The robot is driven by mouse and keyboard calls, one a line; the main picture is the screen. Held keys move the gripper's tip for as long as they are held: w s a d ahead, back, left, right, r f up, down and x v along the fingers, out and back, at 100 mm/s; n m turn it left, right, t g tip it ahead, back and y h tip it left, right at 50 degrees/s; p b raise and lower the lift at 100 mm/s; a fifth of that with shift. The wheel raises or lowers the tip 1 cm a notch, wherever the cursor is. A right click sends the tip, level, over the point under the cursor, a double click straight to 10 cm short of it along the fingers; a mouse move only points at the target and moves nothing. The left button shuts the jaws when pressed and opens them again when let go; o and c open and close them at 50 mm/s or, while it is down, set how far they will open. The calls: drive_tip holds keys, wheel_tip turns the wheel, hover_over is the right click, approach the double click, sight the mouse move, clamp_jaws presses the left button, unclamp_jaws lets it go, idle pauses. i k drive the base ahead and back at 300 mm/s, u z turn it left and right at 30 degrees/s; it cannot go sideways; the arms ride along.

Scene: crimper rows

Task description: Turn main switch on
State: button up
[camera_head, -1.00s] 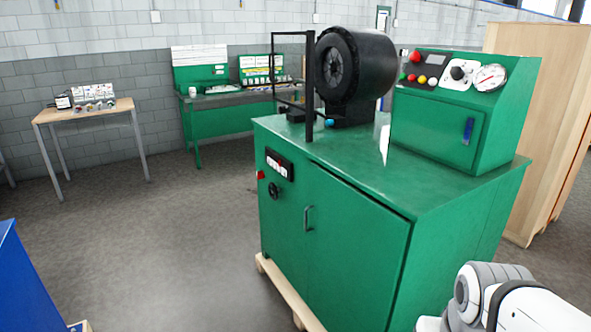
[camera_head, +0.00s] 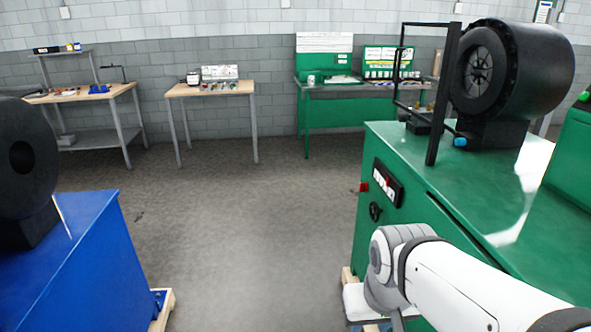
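The green crimper machine (camera_head: 400,235) stands at the right, its cabinet front facing left. A black panel (camera_head: 387,183) with white and red parts sits high on that front. A black round knob (camera_head: 375,211) is below the panel. A small red part (camera_head: 363,187) sticks out at the cabinet's far edge. I cannot tell which of these is the main switch or how it is set. My white arm crosses the lower right, in front of the cabinet. My gripper is not in view.
A blue machine (camera_head: 95,250) with a black crimp head (camera_head: 25,165) stands at the left. Open grey floor (camera_head: 240,230) lies between the machines. Wooden tables (camera_head: 210,89) and a green workbench (camera_head: 322,100) line the back wall. A black frame (camera_head: 440,95) stands on the green machine.

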sight(364, 187)
drive_tip(key=u, duration=0.3)
drive_tip(key=i, duration=2.15)
drive_tip(key=z, duration=0.45)
